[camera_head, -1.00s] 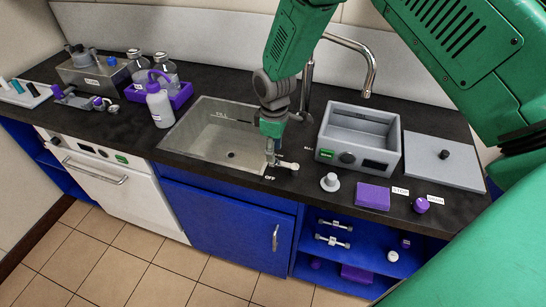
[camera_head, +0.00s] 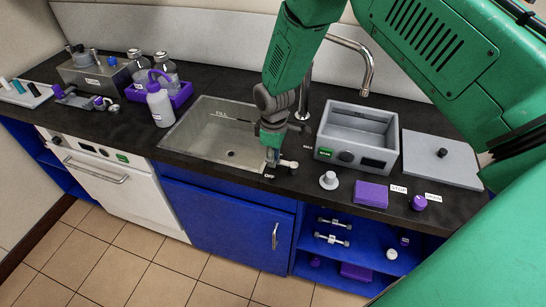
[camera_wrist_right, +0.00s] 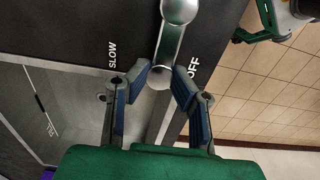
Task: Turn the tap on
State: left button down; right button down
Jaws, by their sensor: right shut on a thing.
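The tap has a curved metal spout (camera_head: 370,70) behind the sink's right end. Its small metal handle (camera_head: 289,164) lies on the counter at the sink's front right corner, near the OFF label. In the right wrist view the handle (camera_wrist_right: 172,42) is a shiny bar with a round knob, between the SLOW and OFF labels. My right gripper (camera_head: 272,161) is down at the handle. In the wrist view its two blue-grey fingers (camera_wrist_right: 161,76) are on either side of the bar's near end, shut on it. The exact contact is partly hidden.
The steel sink (camera_head: 205,140) is left of my right gripper. A purple caddy (camera_head: 182,93) with bottles is at the left. My green arm covers the back right.

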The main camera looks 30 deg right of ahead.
aim_at(291, 156)
jog(key=shift+w+d, duration=0.1)
jog(key=shift+d, duration=0.05)
jog(key=m, duration=0.1)
jog(key=d+m, duration=0.1)
jog(key=m, duration=0.1)
jog(key=shift+w+d, duration=0.15)
jog(key=shift+w, duration=0.2)
jog(key=m, duration=0.1)
jog(key=d+m, duration=0.1)
jog(key=m, duration=0.1)
jog(key=shift+w+d+m, duration=0.25)
jog(key=shift+d+m, duration=0.15)
jog(key=d+m, duration=0.1)
jog(key=m, duration=0.2)
jog(key=shift+d, duration=0.35)
jog(key=shift+s+d+m, duration=0.2)
jog(key=shift+d+m, duration=0.25)
jog(key=shift+m, duration=0.55)
jog(key=shift+s+d+m, duration=0.15)
jog(key=shift+d+m, duration=0.25)
jog(key=shift+m, duration=0.6)
jog(key=c, duration=1.4)
grip_release()
jog(key=shift+c, duration=0.2)
